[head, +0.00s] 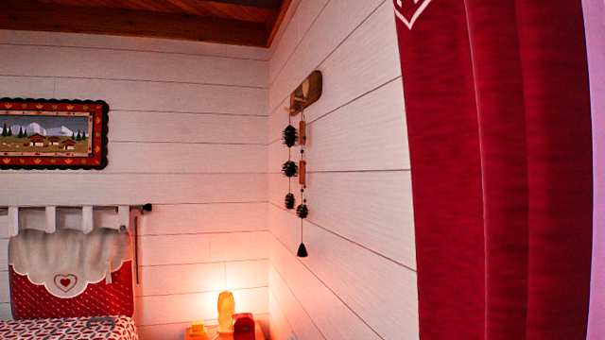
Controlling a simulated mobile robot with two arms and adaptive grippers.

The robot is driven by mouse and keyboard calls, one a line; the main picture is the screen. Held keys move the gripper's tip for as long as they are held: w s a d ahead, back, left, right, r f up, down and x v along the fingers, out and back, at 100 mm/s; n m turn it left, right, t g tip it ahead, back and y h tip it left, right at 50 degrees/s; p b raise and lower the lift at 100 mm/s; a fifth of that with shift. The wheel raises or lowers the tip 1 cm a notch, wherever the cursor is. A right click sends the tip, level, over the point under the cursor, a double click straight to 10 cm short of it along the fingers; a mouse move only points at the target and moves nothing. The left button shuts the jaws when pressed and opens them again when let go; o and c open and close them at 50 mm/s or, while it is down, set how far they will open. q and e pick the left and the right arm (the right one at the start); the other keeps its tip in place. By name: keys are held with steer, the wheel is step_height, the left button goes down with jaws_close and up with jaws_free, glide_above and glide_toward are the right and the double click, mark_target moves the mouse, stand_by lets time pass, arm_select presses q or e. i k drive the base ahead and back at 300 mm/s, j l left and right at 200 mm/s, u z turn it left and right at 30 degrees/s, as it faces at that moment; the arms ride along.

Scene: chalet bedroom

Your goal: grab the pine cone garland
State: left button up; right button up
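The pine cone garland (290,170) hangs on the white plank wall on the right side of the corner. It has dark pine cones and small wooden pieces strung on thin cords, with a dark cone-shaped end piece at the bottom. It hangs from a wooden wall plaque with pegs (311,89). Neither of my grippers is in the head view, and nothing touches the garland.
A red curtain (490,170) fills the right side. Below the corner, a glowing lamp (226,311) stands on a small bedside table (258,331). A bed with a red headboard cushion (105,292) is at lower left. A framed picture (45,146) hangs above it.

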mark_target(289, 168)
steer(key=i, duration=0.25)
steer(key=i+j+z, duration=0.15)
steer(key=z, duration=0.3)
steer(key=i+j+z, duration=0.2)
steer(key=z, duration=0.25)
steer(key=i+j+z, duration=0.1)
steer(key=j+z, duration=0.25)
steer(key=z, duration=0.15)
